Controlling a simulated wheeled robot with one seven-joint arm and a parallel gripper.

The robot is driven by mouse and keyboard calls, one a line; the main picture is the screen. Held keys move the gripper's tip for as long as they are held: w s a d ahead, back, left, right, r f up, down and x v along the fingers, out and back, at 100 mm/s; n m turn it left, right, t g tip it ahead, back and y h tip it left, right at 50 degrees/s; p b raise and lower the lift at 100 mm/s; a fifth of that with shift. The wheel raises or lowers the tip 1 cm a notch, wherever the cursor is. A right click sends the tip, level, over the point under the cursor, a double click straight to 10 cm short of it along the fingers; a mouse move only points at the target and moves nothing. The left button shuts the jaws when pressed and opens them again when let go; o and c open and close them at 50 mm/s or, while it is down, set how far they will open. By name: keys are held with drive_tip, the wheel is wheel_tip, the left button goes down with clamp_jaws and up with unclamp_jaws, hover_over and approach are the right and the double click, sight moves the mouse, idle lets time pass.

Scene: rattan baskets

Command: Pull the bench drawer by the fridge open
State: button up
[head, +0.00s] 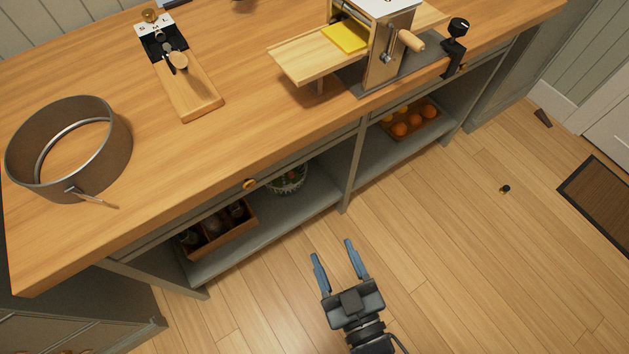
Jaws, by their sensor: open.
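The wooden-topped bench (235,135) has a narrow grey drawer front (306,157) under its top edge on the left half. A small round brass-coloured knob (249,184) sits on it, and the drawer looks shut. A second drawer section lies to the right, partly hidden under the top and the clamp. No fridge can be made out, so I cannot tell which drawer is beside it. My gripper (332,249) is open and empty in front of the bench, below and right of the knob. Its two blue-grey fingers point toward the bench, apart from it.
On the bench are a metal ring (112,158), a wooden board with a scoop (190,88) and a cranked machine (392,58). The shelf below holds a crate of bottles (247,213), a patterned pot (287,181) and orange fruit (400,129).

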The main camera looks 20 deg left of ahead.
sight(251, 186)
drive_tip(key=w+a+n+y, duration=0.1)
drive_tip(key=w+a, duration=0.1)
drive_tip(key=a, duration=0.4)
drive_tip(key=w+a+n+g+y+b, duration=0.1)
drive_tip(key=w+a, duration=0.2)
drive_tip(key=a, duration=0.3)
drive_tip(key=w+a+f+n+g+y, duration=0.1)
drive_tip(key=w+a, duration=0.2)
drive_tip(key=a, duration=0.3)
drive_tip(key=shift+w+a+f+n+y, duration=0.1)
drive_tip(key=shift+w+a+n+y, duration=0.2)
drive_tip(key=shift+a+n, duration=0.1)
drive_tip(key=shift+w+a, duration=0.4)
drive_tip(key=shift+a, duration=0.05)
drive_tip(key=shift+c, duration=0.2)
clamp_jaws()
